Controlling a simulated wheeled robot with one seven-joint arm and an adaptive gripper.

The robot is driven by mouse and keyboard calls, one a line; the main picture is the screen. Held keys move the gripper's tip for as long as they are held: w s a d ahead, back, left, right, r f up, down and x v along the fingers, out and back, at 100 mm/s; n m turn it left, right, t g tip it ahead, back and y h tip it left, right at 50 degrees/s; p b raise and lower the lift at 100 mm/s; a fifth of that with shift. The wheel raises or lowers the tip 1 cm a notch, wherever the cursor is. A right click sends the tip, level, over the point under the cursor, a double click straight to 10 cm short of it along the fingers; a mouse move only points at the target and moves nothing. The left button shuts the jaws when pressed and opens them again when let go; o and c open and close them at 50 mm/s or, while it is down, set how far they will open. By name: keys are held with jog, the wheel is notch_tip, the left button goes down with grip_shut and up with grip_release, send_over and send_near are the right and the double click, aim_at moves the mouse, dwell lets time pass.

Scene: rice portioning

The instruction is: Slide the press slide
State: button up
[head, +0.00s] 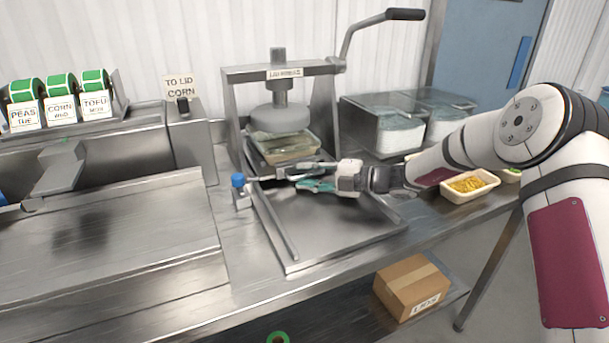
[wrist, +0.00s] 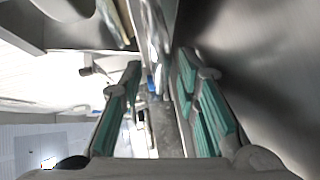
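The lidding press (head: 277,72) stands on the steel bench, with a round press head and a raised lever. Its slide (head: 330,225) is a flat metal tray with side rails, extending toward the front. A container (head: 285,148) sits beneath the press head. A blue knob (head: 238,180) stands at the slide's left side. My gripper (head: 298,180) is over the back part of the slide, pointing left toward the knob. In the wrist view its teal-padded fingers (wrist: 160,95) are apart. A grey metal strip shows between them; I cannot tell whether they touch it.
Clear lidded bins (head: 385,125) stand right of the press. A tray of corn (head: 468,186) is at the bench's right. Label rolls (head: 60,88) and a "TO LID CORN" sign (head: 180,87) are at the left. A cardboard box (head: 410,287) is on the lower shelf.

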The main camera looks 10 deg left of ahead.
jog(key=v, duration=1.1)
jog(key=s+d+r+n+g+h+p, duration=0.2)
jog(key=s+r+n+h, duration=0.3)
jog(key=s+n, duration=0.45)
jog(key=s+d+r+n+g+h+p, duration=0.1)
jog(key=s+r+n+h, duration=0.2)
jog(key=s+r+n, duration=0.55)
jog(key=s+d+r+n+t+h+p, duration=0.1)
jog(key=s+d+n+h, duration=0.1)
jog(key=s+d+n, duration=0.3)
jog(key=s+d+r+n+t+h+p, duration=0.2)
jog(key=s+d+n, duration=0.4)
jog(key=s+n, duration=0.3)
jog(key=s+d+r+n+t+h+p, duration=0.1)
jog(key=s+d+n+h, duration=0.3)
jog(key=s, duration=0.9)
jog(key=d+n, duration=0.2)
jog(key=n, duration=0.1)
jog(key=shift+s+r+n+p, duration=0.15)
jog(key=shift+n+p, duration=0.15)
jog(key=shift+a, duration=0.1)
